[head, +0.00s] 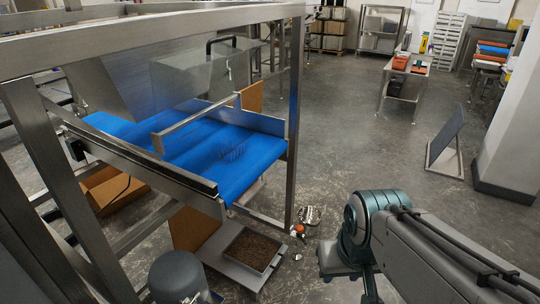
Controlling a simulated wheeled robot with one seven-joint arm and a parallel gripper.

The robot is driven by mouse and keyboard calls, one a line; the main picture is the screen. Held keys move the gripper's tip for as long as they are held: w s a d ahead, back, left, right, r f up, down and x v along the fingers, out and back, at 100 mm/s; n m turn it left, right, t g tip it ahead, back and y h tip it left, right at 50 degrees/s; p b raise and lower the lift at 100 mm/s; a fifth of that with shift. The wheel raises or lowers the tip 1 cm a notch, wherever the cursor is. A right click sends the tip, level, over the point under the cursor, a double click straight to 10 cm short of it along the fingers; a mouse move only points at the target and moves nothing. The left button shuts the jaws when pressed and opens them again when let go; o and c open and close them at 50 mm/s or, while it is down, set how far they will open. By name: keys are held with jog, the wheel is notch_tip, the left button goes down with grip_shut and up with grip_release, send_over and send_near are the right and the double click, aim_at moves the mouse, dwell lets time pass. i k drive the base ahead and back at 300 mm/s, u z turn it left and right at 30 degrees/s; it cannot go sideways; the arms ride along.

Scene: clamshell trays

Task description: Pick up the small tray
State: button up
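A faint, see-through small tray (232,152) appears to lie on the blue conveyor belt (185,150), near its right end. Its clear walls blend into the blue, so its outline and whether it is open or closed are hard to tell. My arm enters from the lower right, with a teal joint in front of the floor to the right of the conveyor. My gripper is not visible, and no contact with the tray shows.
A metal frame surrounds the conveyor on the left. Below its end stands a bin of brown material (251,249). A shiny clear item (311,214) and a small orange-red item (298,229) lie on the floor. A tilted panel (447,140) stands right; the middle floor is open.

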aim_at(231, 147)
jog(key=z, duration=0.05)
jog(key=k, duration=0.45)
jog(key=z, duration=0.95)
jog(key=i, duration=1.5)
jog(key=u, duration=0.6)
jog(key=i, duration=0.9)
jog(key=u, duration=1.3)
jog(key=i, duration=0.45)
jog(key=u, duration=0.45)
